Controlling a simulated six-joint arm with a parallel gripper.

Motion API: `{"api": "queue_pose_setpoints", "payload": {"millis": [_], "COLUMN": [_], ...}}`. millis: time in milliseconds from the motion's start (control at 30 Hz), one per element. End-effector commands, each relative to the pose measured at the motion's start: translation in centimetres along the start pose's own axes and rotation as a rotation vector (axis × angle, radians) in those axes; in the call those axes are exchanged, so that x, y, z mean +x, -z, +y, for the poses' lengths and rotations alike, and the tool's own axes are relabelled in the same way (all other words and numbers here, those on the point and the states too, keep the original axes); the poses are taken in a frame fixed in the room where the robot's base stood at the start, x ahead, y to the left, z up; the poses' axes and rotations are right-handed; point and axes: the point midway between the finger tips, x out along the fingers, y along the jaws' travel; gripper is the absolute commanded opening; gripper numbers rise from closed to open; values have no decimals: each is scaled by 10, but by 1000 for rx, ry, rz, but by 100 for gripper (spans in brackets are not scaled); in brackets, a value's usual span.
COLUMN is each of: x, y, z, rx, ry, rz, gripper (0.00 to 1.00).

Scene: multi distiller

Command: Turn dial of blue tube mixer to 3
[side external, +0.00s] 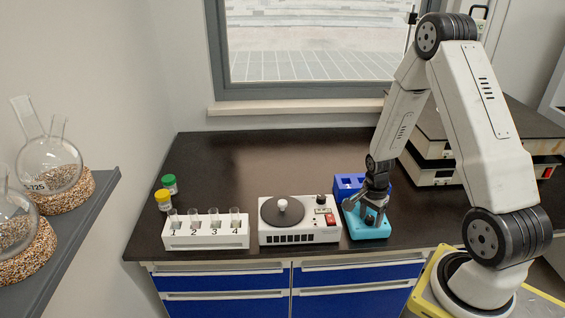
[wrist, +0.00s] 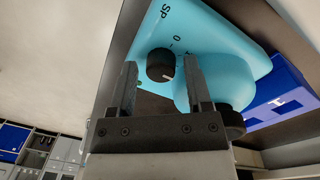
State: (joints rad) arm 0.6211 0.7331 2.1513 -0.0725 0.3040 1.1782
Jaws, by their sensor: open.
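The blue tube mixer (side external: 367,231) is a light blue device near the table's front edge, right of the white plate device. The wrist view shows its light blue face (wrist: 215,40) with printed marks, including "SP" and "0". Its black dial (wrist: 160,66) has a white pointer line towards the lower right in that view; its exact setting cannot be read. My gripper (side external: 366,207) is over the mixer, pointing down. In the wrist view my gripper (wrist: 160,64) is open, with one fingertip on each side of the dial. I cannot tell whether they touch it.
A white device (side external: 270,236) with a round dark plate stands left of the mixer. A white rack (side external: 205,242) of tubes is farther left. A dark blue block (side external: 347,183) stands just behind the mixer. White-and-black equipment (side external: 435,172) is at the right. The back middle table is clear.

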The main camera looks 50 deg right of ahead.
Motion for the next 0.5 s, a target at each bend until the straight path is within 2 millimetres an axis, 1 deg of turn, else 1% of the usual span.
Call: {"api": "queue_pose_setpoints", "payload": {"millis": [267, 500], "x": [0, 0], "y": [1, 0], "z": [-3, -2], "rx": [-65, -214], "ry": [8, 5], "rz": [7, 14], "gripper": [75, 75]}}
